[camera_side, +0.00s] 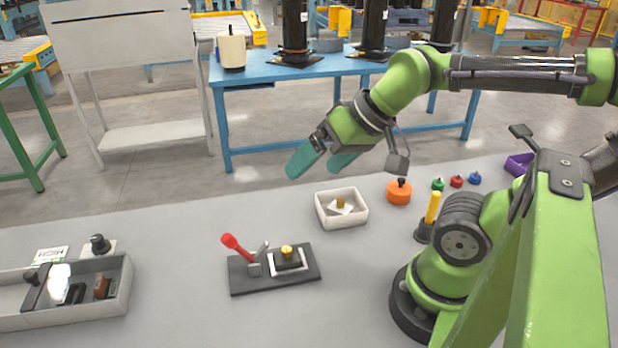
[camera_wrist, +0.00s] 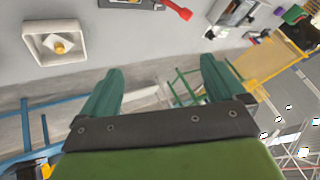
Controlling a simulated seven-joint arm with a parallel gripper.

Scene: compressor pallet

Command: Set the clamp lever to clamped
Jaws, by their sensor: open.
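The clamp lever (camera_side: 237,247) has a red handle and leans up and to the left from its grey bracket on a dark base plate (camera_side: 275,283). A yellow-topped part (camera_side: 287,253) sits in a pale frame on the same plate, right of the lever. The red handle also shows at the top edge of the wrist view (camera_wrist: 178,9), partly cut off. My gripper (camera_side: 322,165) is open and empty, raised above and behind the plate, well apart from the lever. Its two teal fingers (camera_wrist: 160,85) stand wide apart in the wrist view.
A white tray (camera_side: 320,215) with a small part stands behind and right of the plate. An orange knob (camera_side: 399,192) and a yellow peg holder (camera_side: 428,222) are farther right. A grey bin (camera_side: 122,290) stands at the left. The table between bin and plate is clear.

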